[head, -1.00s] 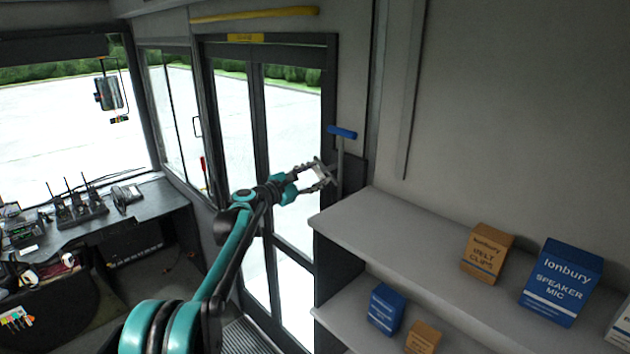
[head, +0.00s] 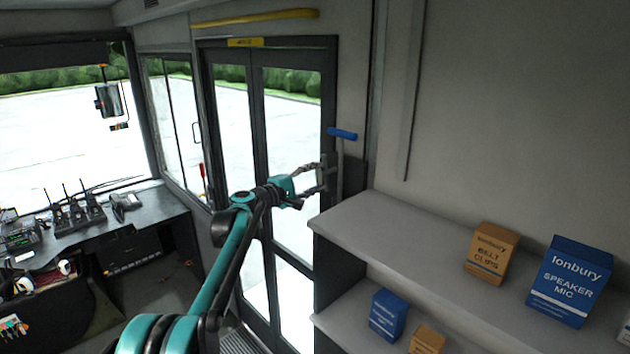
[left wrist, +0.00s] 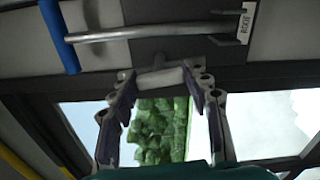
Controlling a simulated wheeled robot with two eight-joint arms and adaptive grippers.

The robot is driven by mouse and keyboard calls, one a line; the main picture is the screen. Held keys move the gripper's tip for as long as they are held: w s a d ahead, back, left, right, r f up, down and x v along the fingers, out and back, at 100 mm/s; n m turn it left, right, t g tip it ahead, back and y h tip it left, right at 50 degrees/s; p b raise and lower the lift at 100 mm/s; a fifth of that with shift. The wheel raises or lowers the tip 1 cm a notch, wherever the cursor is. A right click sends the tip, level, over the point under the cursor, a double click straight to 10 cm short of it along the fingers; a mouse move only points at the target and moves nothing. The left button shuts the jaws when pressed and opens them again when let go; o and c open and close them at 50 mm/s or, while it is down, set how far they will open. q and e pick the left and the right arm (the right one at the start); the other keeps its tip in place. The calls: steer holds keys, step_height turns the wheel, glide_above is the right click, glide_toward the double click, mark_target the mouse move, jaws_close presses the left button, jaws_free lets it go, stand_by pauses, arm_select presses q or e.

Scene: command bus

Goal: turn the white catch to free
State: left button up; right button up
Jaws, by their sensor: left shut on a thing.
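The white catch (left wrist: 160,78) is a short pale bar in the left wrist view, on a stem from a dark plate. It lies crosswise between my fingertips. My left gripper (head: 325,174) reaches the right edge of the door frame, just below the blue-handled lever (head: 341,134). In the left wrist view, my left gripper (left wrist: 162,86) has one finger at each end of the catch and is shut on it. The catch is too small to make out in the head view. My right gripper is not in view.
The lever's grey rod (left wrist: 150,30) runs close above the catch, beside a small white label (left wrist: 246,20). A grey shelf (head: 350,222) with boxes stands close right of my gripper. A desk (head: 150,215) with radios is at the left. Glass doors (head: 290,130) stand behind.

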arm_select(q)
steer(key=shift+m, duration=0.7)
steer(key=o, duration=1.2)
steer(key=shift+c, duration=0.2)
steer(key=v, duration=1.2)
